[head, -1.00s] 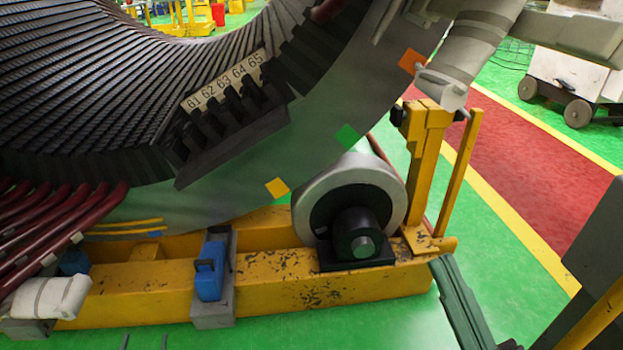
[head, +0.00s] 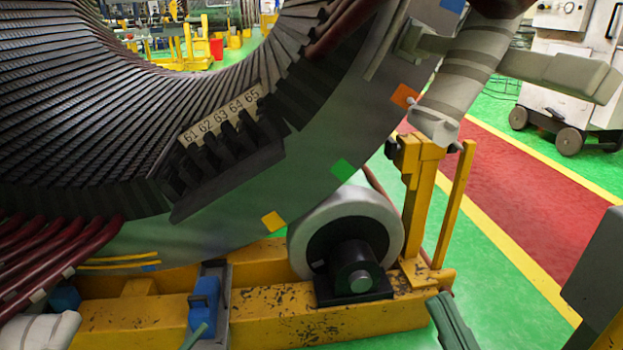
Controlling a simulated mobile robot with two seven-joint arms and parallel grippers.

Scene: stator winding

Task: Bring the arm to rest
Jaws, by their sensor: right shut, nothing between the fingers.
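My right gripper (head: 440,300) shows at the bottom edge, right of centre, as dark green-grey fingers pressed together with nothing between them. It appears in front of the green floor, just right of the yellow cradle's end in the picture, and no contact shows. A thin grey-green tip (head: 196,336) at the bottom edge, left of centre, looks like part of my left gripper. The rest of it is out of frame, so its opening cannot be told.
The large stator (head: 300,190), with a 61–65 number strip (head: 219,117), fills the left and middle. It stands over a grey roller (head: 305,232) on a yellow cradle (head: 270,318). A yellow post (head: 414,200) rises right of the roller. Open green floor (head: 490,270) lies right.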

